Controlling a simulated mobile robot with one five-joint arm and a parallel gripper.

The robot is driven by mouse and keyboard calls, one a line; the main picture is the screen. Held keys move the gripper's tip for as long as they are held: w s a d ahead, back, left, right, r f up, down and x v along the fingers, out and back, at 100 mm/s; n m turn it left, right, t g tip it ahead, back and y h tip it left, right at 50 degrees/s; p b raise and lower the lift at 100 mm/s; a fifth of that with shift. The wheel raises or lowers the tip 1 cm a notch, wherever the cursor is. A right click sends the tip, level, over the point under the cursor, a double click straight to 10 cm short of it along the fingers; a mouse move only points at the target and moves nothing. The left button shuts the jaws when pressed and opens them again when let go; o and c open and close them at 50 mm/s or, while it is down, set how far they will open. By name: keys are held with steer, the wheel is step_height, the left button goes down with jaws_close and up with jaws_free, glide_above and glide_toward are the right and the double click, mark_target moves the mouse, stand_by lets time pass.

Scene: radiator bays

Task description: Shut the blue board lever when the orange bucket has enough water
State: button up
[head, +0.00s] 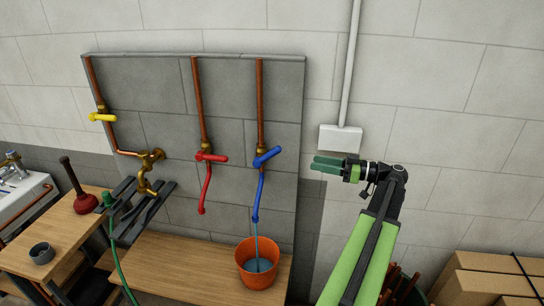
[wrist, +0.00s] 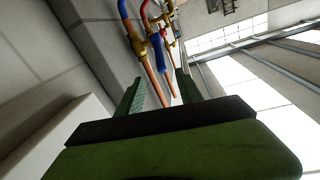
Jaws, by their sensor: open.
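The blue board lever (head: 267,156) sits on a brass valve on the right copper pipe, tilted up to the right. A blue spout (head: 258,198) hangs below it, and a thin stream of water falls from it. The orange bucket (head: 257,270) stands under the spout on the wooden bench, with water visible inside; the exact level is hard to tell. My gripper (head: 318,165) is open and empty, to the right of the blue lever and apart from it. In the wrist view the blue lever (wrist: 159,52) shows beyond the fingers (wrist: 155,92).
A red lever (head: 212,157) and a yellow lever (head: 103,117) are on the other pipes. A white box (head: 340,138) is on the wall behind my gripper. A plunger (head: 84,200) and a grey cup (head: 41,253) are at left. Cardboard boxes (head: 485,280) stand at lower right.

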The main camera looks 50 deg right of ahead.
mark_target(271, 154)
steer(key=x, duration=1.7)
steer(key=shift+w, duration=0.15)
jaws_close()
stand_by(0.8)
